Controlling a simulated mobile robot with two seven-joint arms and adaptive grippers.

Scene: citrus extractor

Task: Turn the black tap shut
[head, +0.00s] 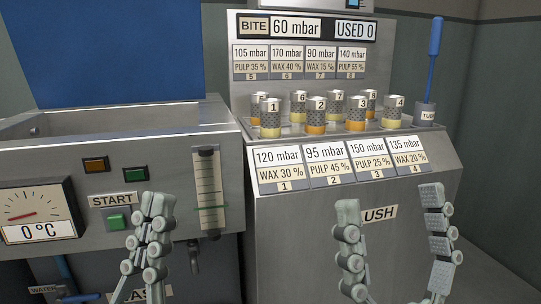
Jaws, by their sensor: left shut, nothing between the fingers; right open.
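A small black tap (194,257) hangs on the front of the left steel machine, below and a little left of the sight gauge. It is small and dark here, so I cannot tell how its handle is turned. My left gripper (158,204) is shut and empty, fingers pointing up, to the left of the tap in the picture and apart from it. My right gripper (390,198) is open and empty in front of the right machine, far to the right of the tap. Its left finger partly hides a label ending in "USH" (379,214).
The sight gauge (209,190) stands right of the green START button (116,221). A dial (38,212) reads 0 °C. Several numbered cartridges (317,115) and a blue-handled tool (435,50) stand on the right machine. Blue piping (62,270) labelled WATER is at lower left.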

